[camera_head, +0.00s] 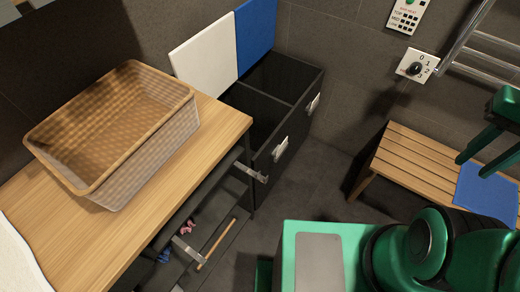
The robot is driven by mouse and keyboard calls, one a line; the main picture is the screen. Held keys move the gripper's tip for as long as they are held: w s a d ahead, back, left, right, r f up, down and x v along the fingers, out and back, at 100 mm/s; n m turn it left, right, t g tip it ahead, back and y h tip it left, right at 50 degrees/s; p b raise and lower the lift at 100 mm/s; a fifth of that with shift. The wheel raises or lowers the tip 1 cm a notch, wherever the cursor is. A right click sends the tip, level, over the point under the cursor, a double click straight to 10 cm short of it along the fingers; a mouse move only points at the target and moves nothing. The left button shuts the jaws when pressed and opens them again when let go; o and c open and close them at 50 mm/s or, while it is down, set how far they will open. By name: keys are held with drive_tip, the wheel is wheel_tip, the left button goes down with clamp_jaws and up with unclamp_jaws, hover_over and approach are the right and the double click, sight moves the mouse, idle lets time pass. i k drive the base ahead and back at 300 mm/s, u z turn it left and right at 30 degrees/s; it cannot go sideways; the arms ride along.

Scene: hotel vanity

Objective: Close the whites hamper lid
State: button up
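The black hamper (318,75) stands against the back wall with two compartments side by side. Its white lid (207,57), which I take for the whites lid, stands open and upright against the wall. The blue lid (256,32) beside it is also upright and open. My green gripper (474,166) is at the right edge, far from the hamper, above the slatted bench. Its two fingers are apart, with nothing visible between them. Part of the gripper is cut off by the frame.
A wicker basket (158,147) sits on the wooden counter (222,117) left of the hamper. Drawers below the counter are partly open. The slatted bench (418,160) holds a blue cloth (484,192). A dial (416,68) and towel rail (488,62) are on the wall. Floor before the hamper is clear.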

sight(207, 62)
drive_tip(key=k, duration=0.35)
drive_tip(key=z, duration=0.2)
drive_tip(key=i, duration=0.5)
drive_tip(key=z, duration=0.65)
drive_tip(key=i, duration=0.8)
drive_tip(key=u, duration=1.6)
